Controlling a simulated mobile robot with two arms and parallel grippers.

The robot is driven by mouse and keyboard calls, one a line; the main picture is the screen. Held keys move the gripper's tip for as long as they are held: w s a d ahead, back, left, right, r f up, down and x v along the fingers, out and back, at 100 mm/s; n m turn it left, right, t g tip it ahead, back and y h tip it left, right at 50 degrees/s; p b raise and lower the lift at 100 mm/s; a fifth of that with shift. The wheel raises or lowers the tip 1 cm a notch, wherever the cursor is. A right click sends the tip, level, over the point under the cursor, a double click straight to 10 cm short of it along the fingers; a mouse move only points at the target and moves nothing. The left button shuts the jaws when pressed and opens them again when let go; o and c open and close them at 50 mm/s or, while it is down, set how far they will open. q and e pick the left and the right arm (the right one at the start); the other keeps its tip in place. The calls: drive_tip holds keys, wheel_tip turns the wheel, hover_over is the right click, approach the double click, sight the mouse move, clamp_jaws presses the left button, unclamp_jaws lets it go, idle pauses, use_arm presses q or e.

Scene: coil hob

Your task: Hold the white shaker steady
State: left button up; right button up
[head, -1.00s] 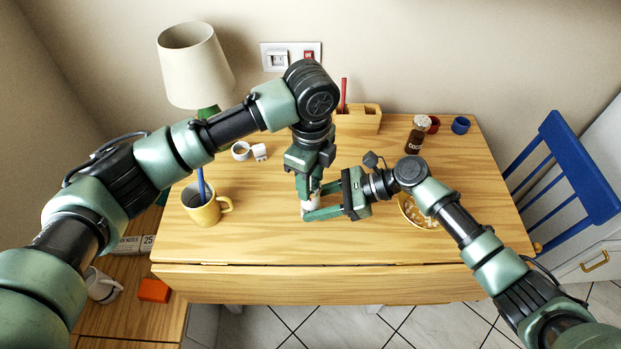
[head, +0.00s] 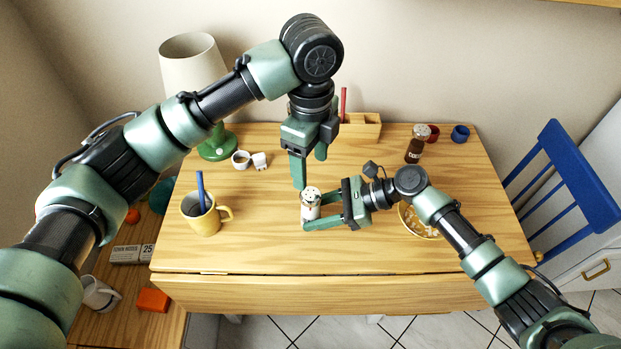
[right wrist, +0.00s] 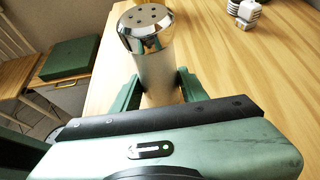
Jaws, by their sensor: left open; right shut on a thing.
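The white shaker (head: 311,211) stands upright on the wooden table, with a shiny metal cap with holes on top. In the right wrist view the shaker (right wrist: 154,65) stands between my green fingers. My right gripper (head: 314,213) is shut on its body from the right, low near the table. My left gripper (head: 308,172) is open, pointing down above and just behind the shaker, apart from its cap as far as I can see. The shaker's lower body is partly hidden by my right gripper's fingers.
A yellow mug (head: 203,218) with a blue stick stands left. A brown shaker (head: 415,148) and red and blue cups (head: 460,133) stand at the back right. A yellow bowl (head: 408,222) sits partly under my right arm. The table's front is clear.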

use_arm(q)
wheel_tip(320, 180, up, 4)
drive_tip(key=shift+f, duration=0.2)
use_arm(e)
drive_tip(key=o, duration=1.3)
drive_tip(key=p+v, duration=0.3)
drive_tip(key=v, duration=0.2)
drive_tip(key=shift+a, duration=0.1)
drive_tip(key=shift+p+v, duration=0.95)
drive_tip(key=shift+v, duration=0.65)
use_arm(q)
drive_tip(key=shift+r, duration=2.4)
use_arm(e)
drive_tip(key=o, duration=0.4)
drive_tip(key=shift+f, duration=0.1)
